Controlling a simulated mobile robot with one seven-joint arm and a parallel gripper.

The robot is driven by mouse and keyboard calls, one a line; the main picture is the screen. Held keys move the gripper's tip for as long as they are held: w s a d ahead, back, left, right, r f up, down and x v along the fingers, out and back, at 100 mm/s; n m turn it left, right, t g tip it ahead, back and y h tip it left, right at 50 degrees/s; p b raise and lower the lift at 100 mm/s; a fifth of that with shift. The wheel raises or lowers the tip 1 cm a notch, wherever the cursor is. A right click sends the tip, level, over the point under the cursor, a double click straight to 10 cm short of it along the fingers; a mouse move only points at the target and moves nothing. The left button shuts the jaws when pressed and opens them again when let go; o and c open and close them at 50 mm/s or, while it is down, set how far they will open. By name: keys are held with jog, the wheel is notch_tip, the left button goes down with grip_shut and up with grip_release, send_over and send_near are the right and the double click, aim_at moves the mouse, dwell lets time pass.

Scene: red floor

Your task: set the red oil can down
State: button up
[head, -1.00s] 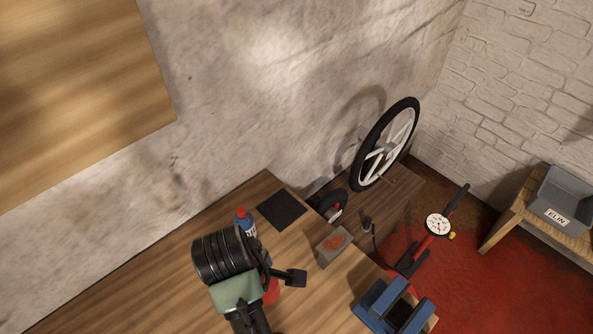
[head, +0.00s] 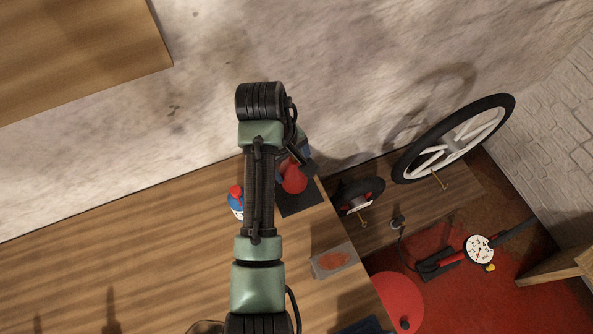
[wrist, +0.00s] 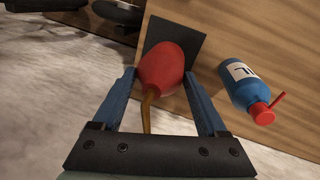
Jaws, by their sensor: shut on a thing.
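The red oil can (head: 293,179) is held in my gripper (wrist: 160,76). In the wrist view the can (wrist: 162,68) sits between the two blue fingers, its brown spout pointing back toward the palm. The black square mat (head: 300,204) lies on the wooden bench near its right end. The can is over this mat, which also shows behind it in the wrist view (wrist: 168,35). I cannot tell whether the can touches the mat. My arm hides part of the bench and mat in the head view.
A blue bottle with a red cap (head: 237,206) stands close by, left of my arm. A grey box with an orange mark (head: 334,261) is nearer on the bench. A small black wheel (head: 357,194) and a large wheel (head: 455,138) are beyond the bench's right edge.

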aim_at(292, 174)
jog(key=shift+w+f, duration=0.1)
jog(key=shift+f, duration=2.15)
jog(key=shift+d+f, duration=0.1)
jog(key=shift+f, duration=0.1)
jog(key=o, duration=1.5)
jog(key=shift+r, duration=0.15)
jog(key=r, duration=0.3)
jog(key=a+r, duration=0.1)
jog(key=r, duration=0.3)
jog(key=s+r, duration=0.1)
jog(key=r, duration=0.2)
jog(key=shift+a+r, duration=0.4)
jog(key=shift+s+a+r+p, duration=0.1)
jog(key=shift+s+r+p, duration=0.1)
jog(key=shift+r+p, duration=0.4)
jog(key=shift+w, duration=0.1)
